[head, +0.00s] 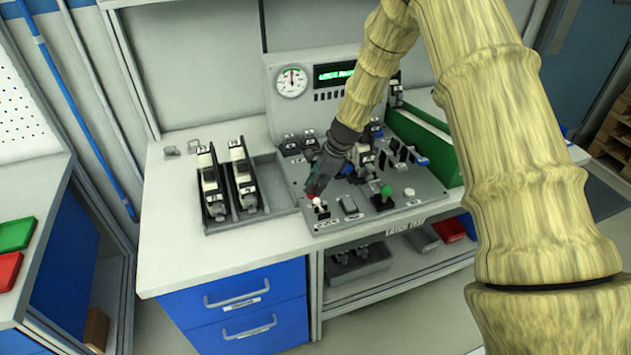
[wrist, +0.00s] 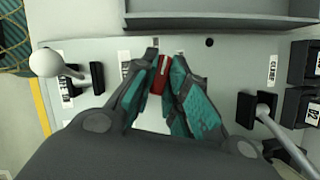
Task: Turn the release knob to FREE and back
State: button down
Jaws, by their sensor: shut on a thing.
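The red release knob (wrist: 160,75) shows between my fingertips in the wrist view, with a pale line on its face. My gripper (wrist: 163,78) is shut on it, with teal pads against both its sides. In the head view my gripper (head: 316,187) reaches down to the front left of the grey latch test panel (head: 290,183). Only a small red bit of the knob (head: 310,196) shows there. The label beside the knob is mostly hidden by the fingers, so I cannot read the knob's setting.
A white-ball lever (wrist: 45,62) stands left of the knob in the wrist view. A lever by a CLAMP label (wrist: 273,68) stands right. A grey tray (head: 265,217) holds two black-and-white latch units. A gauge (head: 292,82) and green-lit display (head: 334,72) stand behind.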

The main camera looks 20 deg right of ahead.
jog(key=shift+s+a+f+n+g, duration=0.15)
jog(key=shift+n+g, duration=0.25)
jog(key=shift+n, duration=0.55)
jog(key=shift+f+n+g, duration=0.15)
jog(key=shift+n+g, duration=0.25)
jog(key=shift+n, duration=0.55)
jog(key=shift+s, duration=0.1)
jog(key=c, duration=1.4)
grip_release()
jog(key=shift+c, duration=0.2)
jog(key=shift+w+f, duration=0.1)
jog(key=shift+w, duration=0.1)
jog(key=shift+w+r+p, duration=0.15)
jog(key=shift+r+p, duration=0.15)
jog(key=shift+d+r, duration=0.35)
jog(key=shift+r, duration=0.2)
jog(key=v, duration=1)
jog(key=shift+d+r, duration=0.2)
jog(key=shift+r, duration=0.05)
jog(key=shift+f, duration=0.1)
